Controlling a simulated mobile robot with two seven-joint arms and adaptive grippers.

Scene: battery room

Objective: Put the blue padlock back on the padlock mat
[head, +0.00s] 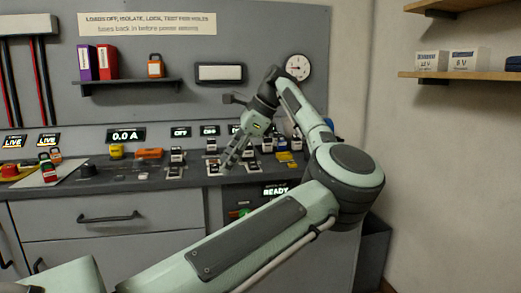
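I cannot make out a blue padlock in the head view. A pale mat-like patch (70,167) lies at the left end of the counter, with small red, green and orange padlock-like items (48,171) at its edge; I cannot tell for sure that it is the padlock mat. My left gripper (228,164) points down over the middle of the counter, close to small black-and-white blocks (212,166). Its fingers are small and seen edge-on, so whether they are open or hold anything is unclear. My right gripper is out of view.
A yellow item (116,152) and an orange block (149,154) stand on the counter (130,181). Several switch blocks crowd its middle and right. Wooden shelves (460,77) hold boxes at right.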

